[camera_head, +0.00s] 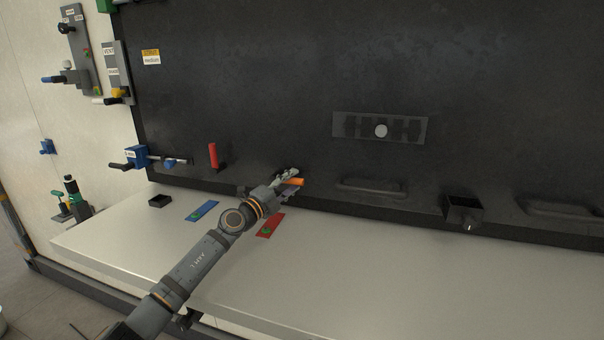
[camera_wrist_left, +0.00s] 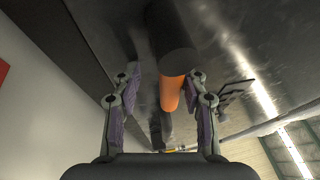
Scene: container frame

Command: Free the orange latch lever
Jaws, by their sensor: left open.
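The orange latch lever (camera_head: 293,181) sticks out low on the dark panel in the head view. In the left wrist view the lever (camera_wrist_left: 172,92) is an orange cylinder with a thick black section above it. My left gripper (camera_head: 288,180) is at the lever. In the left wrist view its two fingers (camera_wrist_left: 165,82) are spread apart, with the orange part between them and closer to the right finger. The fingers are open and do not grip it. Whether the right finger touches it I cannot tell. The lever's mount is partly hidden by my gripper in the head view. My right gripper is not in view.
A red upright handle (camera_head: 213,155) and a blue clamp (camera_head: 141,157) are on the left. A blue plate (camera_head: 202,211) and a red plate (camera_head: 270,225) lie on the pale ledge (camera_head: 400,275). A black box (camera_head: 463,209) is at right. The ledge's right part is clear.

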